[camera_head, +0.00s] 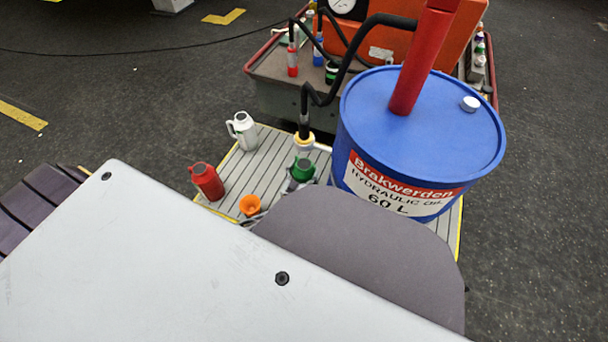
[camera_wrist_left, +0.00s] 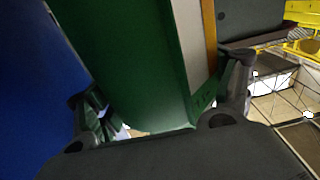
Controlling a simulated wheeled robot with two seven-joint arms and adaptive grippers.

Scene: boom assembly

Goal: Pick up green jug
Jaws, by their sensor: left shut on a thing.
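The green jug (camera_head: 303,168) stands out small in the head view, just left of the blue drum; its lower part is hidden by my arm and gripper. In the left wrist view the green jug (camera_wrist_left: 130,60) fills the middle, very close, between the two dark fingers. My left gripper (camera_head: 299,184) is shut on the green jug, and it also shows in the left wrist view (camera_wrist_left: 165,110). I cannot tell whether the jug still touches the platform. My right gripper is not in view.
The blue drum (camera_head: 368,110) with a red pump stands close right of the jug. A red jug (camera_head: 207,182), white jug (camera_head: 243,131) and orange funnel (camera_head: 251,205) are on the slatted platform (camera_head: 262,160). A black hose with a yellow-ringed end (camera_head: 304,141) hangs just behind the jug.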

